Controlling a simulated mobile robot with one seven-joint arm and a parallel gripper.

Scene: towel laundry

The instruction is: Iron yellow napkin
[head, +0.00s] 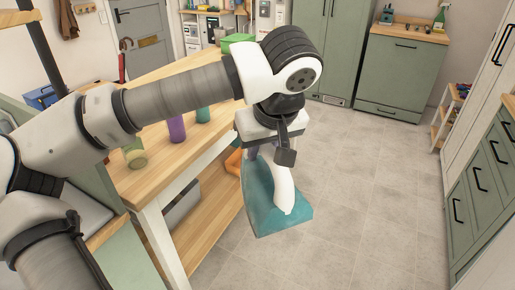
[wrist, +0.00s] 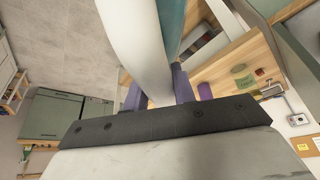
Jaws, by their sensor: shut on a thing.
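My gripper (head: 264,148) is shut on the white handle of a teal and white iron (head: 262,205). The iron hangs below the gripper, over the floor beside the right edge of the wooden table (head: 160,70). In the wrist view, my purple fingers (wrist: 158,92) sit on both sides of the white handle (wrist: 138,40), with a strip of the teal body (wrist: 171,22) beside it. I cannot make out a yellow napkin in either view. My arm hides part of the tabletop.
On the table stand a yellow-green item (head: 134,153), a purple item (head: 177,129) and a teal item (head: 203,114). A green box (head: 238,42) is at the far end. A lower shelf (head: 205,222) is under the table. The tiled floor (head: 370,180) to the right is clear, bounded by green cabinets (head: 482,185).

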